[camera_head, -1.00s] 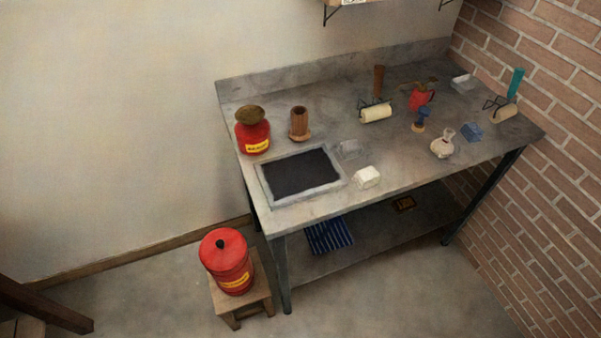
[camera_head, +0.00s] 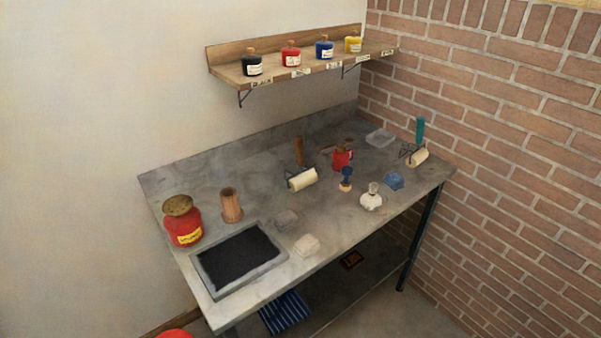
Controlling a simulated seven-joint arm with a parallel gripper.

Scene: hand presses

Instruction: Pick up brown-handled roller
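The brown-handled roller (camera_head: 301,178) stands on the grey workbench, near the middle. Its cream cylinder faces the front and its brown handle (camera_head: 299,151) points up toward the back. A second roller with a teal handle (camera_head: 419,132) stands at the bench's right end, by the brick wall. My gripper is not in view.
On the grey bench (camera_head: 330,219) are a red can (camera_head: 183,226), a wooden cup (camera_head: 231,205), a black ink slab (camera_head: 238,258), a red oil can (camera_head: 342,158), a blue-handled stamp (camera_head: 346,179), a white flask (camera_head: 371,198) and small blocks. A wall shelf (camera_head: 300,68) holds ink jars.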

